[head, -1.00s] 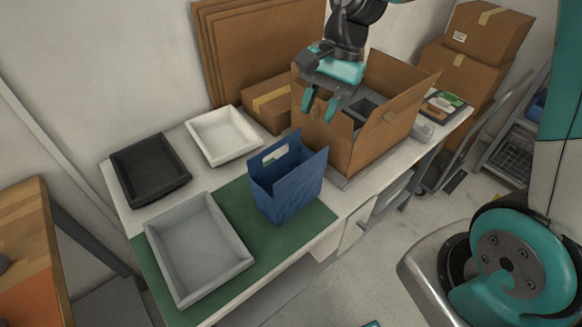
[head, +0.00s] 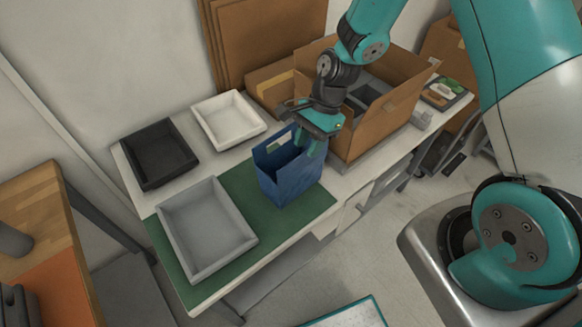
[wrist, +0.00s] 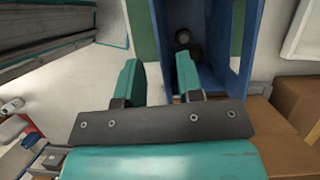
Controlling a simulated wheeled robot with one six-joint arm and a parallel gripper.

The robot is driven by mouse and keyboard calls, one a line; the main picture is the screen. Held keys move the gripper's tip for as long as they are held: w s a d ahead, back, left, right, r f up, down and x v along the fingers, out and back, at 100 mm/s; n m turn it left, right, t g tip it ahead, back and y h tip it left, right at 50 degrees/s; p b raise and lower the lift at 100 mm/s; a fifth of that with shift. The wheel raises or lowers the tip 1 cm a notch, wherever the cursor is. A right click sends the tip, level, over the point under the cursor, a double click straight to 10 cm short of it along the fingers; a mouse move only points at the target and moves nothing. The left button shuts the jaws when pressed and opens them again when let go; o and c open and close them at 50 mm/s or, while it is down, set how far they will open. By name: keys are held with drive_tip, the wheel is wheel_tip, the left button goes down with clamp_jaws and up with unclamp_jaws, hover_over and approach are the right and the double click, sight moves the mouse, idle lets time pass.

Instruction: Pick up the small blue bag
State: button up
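The small blue bag (head: 285,182) stands upright and open-topped on the green mat (head: 325,203), with a handle slot in its far-left wall. My gripper (head: 312,146) is low at the bag's right top edge. In the wrist view the bag (wrist: 215,50) fills the upper middle, with something dark and round inside. My gripper's two teal fingers (wrist: 158,82) are apart in that view, one over the bag's opening and one outside its side wall. The wall's near edge runs between them. I cannot tell whether either finger touches it.
A grey tray (head: 247,240) lies left of the bag, with a black tray (head: 143,180) and a white tray (head: 255,127) behind. An open cardboard box (head: 375,133) stands close on the right. A wooden-topped table (head: 45,210) is at far left.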

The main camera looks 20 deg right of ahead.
sight(302, 159)
drive_tip(key=shift+p+x, duration=1.1)
drive_tip(key=shift+x, duration=1.4)
drive_tip(key=shift+w, duration=0.1)
clamp_jaws()
